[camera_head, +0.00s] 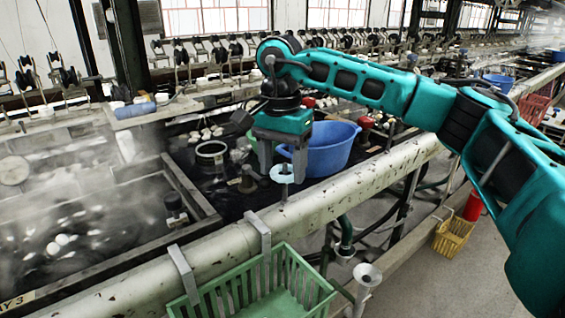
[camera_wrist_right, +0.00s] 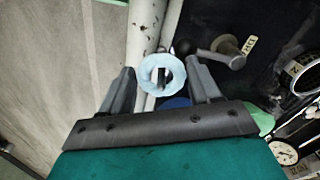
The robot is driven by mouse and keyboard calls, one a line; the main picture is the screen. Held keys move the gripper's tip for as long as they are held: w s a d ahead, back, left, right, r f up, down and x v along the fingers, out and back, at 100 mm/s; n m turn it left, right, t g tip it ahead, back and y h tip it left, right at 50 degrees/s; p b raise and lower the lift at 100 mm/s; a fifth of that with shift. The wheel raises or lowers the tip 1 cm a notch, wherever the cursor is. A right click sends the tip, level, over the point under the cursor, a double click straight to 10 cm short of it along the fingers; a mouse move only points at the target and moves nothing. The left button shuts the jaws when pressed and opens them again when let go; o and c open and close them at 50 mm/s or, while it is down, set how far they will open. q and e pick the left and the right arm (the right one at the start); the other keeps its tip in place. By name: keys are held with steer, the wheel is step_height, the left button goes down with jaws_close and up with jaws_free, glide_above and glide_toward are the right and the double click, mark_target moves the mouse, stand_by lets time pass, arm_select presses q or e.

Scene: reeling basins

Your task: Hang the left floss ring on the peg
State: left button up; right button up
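A pale blue floss ring (camera_head: 282,174) is at the fingertips of my right gripper (camera_head: 283,166), over the rusty white pipe. A short grey post (camera_head: 285,192) shows just below the ring; whether the ring is around it is unclear. In the right wrist view the ring (camera_wrist_right: 147,76) faces the camera between the two fingertips (camera_wrist_right: 160,70). The fingers stand wide apart, one on each side of it. I cannot tell if they touch it. My left gripper is out of view.
The white pipe (camera_head: 345,180) runs along the basin edge. A blue tub (camera_head: 333,150) stands behind the gripper. A green basket (camera_head: 262,292) hangs in front, beside a metal post with a round top (camera_head: 367,274). A steaming basin (camera_head: 70,225) lies left.

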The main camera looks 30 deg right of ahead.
steer(key=o, duration=0.5)
steer(key=shift+o, duration=0.2)
steer(key=shift+r, duration=0.15)
step_height(320, 180, up, 13)
steer(key=p, duration=0.3)
steer(key=shift+a+p, duration=0.1)
steer(key=shift+p, duration=0.25)
